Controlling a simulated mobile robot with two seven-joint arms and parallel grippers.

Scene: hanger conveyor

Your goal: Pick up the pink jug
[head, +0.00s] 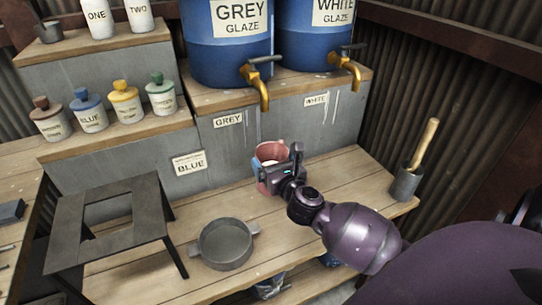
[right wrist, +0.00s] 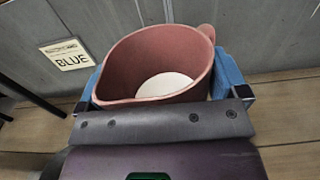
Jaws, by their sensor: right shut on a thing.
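The pink jug (head: 270,152) is held in my right gripper (head: 275,172) in the head view, in front of the grey wall and near the wooden bench. In the right wrist view the jug (right wrist: 160,60) is upright, its wide mouth facing up and a pale round patch showing at its inside bottom. The blue fingers of my right gripper (right wrist: 162,88) are on both sides of it, shut on it. I cannot tell whether the jug's base touches the bench. My left gripper is not in view.
A grey two-handled pan (head: 226,243) and a dark metal stand (head: 100,222) are on the bench to the left. Two blue glaze barrels (head: 228,45) with brass taps (head: 258,85) stand above. A grey pot with a wooden handle (head: 405,183) is at the right.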

